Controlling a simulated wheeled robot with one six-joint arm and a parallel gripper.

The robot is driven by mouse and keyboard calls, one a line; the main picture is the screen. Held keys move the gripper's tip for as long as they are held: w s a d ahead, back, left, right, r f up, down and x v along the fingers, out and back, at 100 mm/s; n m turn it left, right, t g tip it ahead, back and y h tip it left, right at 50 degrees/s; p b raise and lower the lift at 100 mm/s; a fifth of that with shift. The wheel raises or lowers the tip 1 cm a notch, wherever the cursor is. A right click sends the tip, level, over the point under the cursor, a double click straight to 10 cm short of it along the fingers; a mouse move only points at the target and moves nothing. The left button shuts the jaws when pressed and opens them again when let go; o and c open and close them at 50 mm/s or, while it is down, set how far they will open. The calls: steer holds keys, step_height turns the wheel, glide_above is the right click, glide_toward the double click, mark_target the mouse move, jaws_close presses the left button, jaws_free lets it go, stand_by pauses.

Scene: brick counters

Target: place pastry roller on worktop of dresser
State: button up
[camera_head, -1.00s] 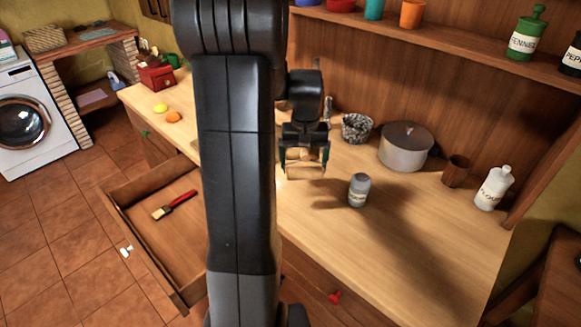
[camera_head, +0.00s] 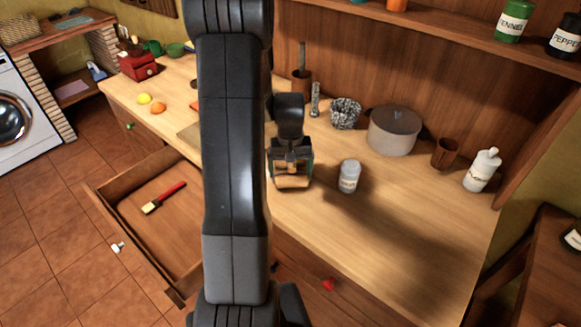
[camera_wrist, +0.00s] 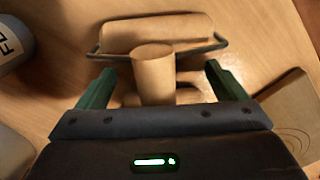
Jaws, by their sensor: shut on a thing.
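The pastry roller is a pale wooden tool with a long cylinder and a thick upright handle. In the wrist view the pastry roller (camera_wrist: 153,72) lies between the green fingers of my gripper (camera_wrist: 163,88), which is shut on it. In the head view my gripper (camera_head: 291,168) points down over the worktop (camera_head: 385,230) of the wooden dresser, with the pastry roller (camera_head: 292,183) under it. It is left of the grey-capped jar (camera_head: 349,177). I cannot tell whether the roller touches the wood. My arm hides part of the worktop.
A pot (camera_head: 394,131), a patterned bowl (camera_head: 345,114), a wooden cup (camera_head: 445,153) and a white bottle (camera_head: 482,170) stand along the back. An open drawer (camera_head: 180,235) holds a red-handled brush (camera_head: 163,197). The front right of the worktop is clear.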

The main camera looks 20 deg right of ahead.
steer(key=shift+f+b, duration=0.35)
steer(key=shift+b, duration=0.05)
steer(key=shift+s+f, duration=0.1)
steer(key=shift+f, duration=0.05)
steer(key=shift+c, duration=1)
steer(key=shift+s+a+f, duration=0.1)
steer(key=shift+s+a, duration=0.05)
steer(key=o, duration=1.1)
steer(key=shift+s+f, duration=0.1)
steer(key=shift+c, duration=0.2)
steer(key=shift+r+p, duration=0.5)
steer(key=shift+r, duration=0.25)
steer(key=r, duration=0.4)
steer(key=r+b, duration=0.1)
steer(key=r, duration=0.7)
steer(key=shift+w+b, duration=0.3)
steer(key=shift+w, duration=0.05)
